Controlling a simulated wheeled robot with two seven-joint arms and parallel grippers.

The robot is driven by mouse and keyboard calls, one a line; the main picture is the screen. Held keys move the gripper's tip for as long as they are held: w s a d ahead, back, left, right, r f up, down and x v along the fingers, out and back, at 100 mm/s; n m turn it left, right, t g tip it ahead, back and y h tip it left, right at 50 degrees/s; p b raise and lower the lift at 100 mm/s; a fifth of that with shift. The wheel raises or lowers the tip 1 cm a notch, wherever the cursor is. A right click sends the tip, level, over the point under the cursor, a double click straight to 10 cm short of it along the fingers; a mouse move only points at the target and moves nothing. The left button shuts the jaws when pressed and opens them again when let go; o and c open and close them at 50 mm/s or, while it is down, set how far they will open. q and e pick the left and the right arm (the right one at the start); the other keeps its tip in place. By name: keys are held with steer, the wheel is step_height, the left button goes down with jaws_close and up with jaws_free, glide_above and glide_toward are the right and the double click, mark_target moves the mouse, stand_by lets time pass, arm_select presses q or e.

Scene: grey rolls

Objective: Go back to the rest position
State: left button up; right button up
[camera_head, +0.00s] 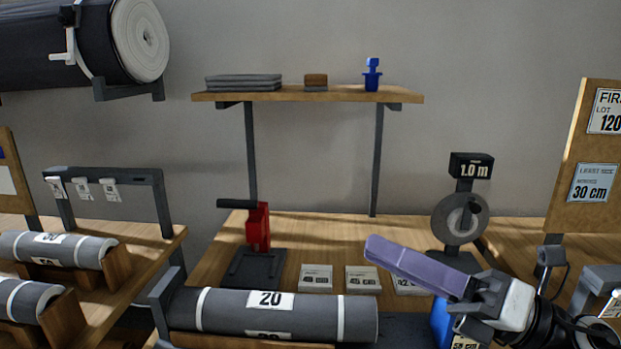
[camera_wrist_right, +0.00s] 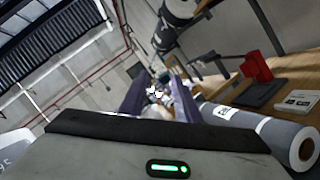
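My right gripper (camera_head: 380,248) comes in from the lower right in the head view, its purple fingers pointing left above the bench. The head view shows it side-on, so the fingers overlap there. In the right wrist view the two purple fingers (camera_wrist_right: 158,90) stand apart with background showing between them, and nothing is held. My left gripper is not in view. A grey roll (camera_head: 240,312) with a "20" label lies in front of the bench, left of and below the right gripper. It also shows in the right wrist view (camera_wrist_right: 262,130).
The wooden bench (camera_head: 340,232) carries a red press (camera_head: 257,230), small label cards (camera_head: 316,278) and a round gauge marked 1.0 m (camera_head: 460,217). A blue object (camera_head: 440,322) is partly hidden under my right arm. A shelf (camera_head: 340,95) is above; rolls (camera_head: 60,250) lie left.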

steer(key=w+d+f+m+t+h, duration=0.2)
steer(key=d+m+t+h, duration=0.3)
steer(key=m, duration=0.5)
steer(key=w+d+f+m+t+h, duration=0.25)
steer(key=m+t+h, duration=0.35)
steer(key=m, duration=0.3)
steer(key=s+d+f+m+g+h, duration=0.2)
steer(key=d+f+m+g+h, duration=0.15)
steer(key=f+m, duration=0.35)
steer(key=s+d+f+m+g+h, duration=0.2)
steer(key=d+f+m+h, duration=0.25)
steer(key=f, duration=0.45)
steer(key=s+a+f+m+g, duration=0.25)
steer(key=s+f+g, duration=0.35)
steer(key=s+f, duration=0.4)
steer(key=s+a+f+m+g, duration=0.1)
steer(key=s+f+m+g, duration=0.5)
steer(key=s, duration=0.6)
steer(key=w+a+f+t+y, duration=0.1)
steer(key=a+f+t, duration=0.1)
steer(key=f, duration=0.4)
steer(key=w+a+f+n+t+y, duration=0.1)
steer(key=w+a+f+t, duration=0.1)
steer(key=f, duration=0.5)
steer(key=shift+w+a+f+n+t+y, duration=0.15)
steer(key=shift+a+f+n+t+y, duration=0.15)
steer(key=shift+a+t, duration=0.5)
steer(key=shift+r, duration=0.1)
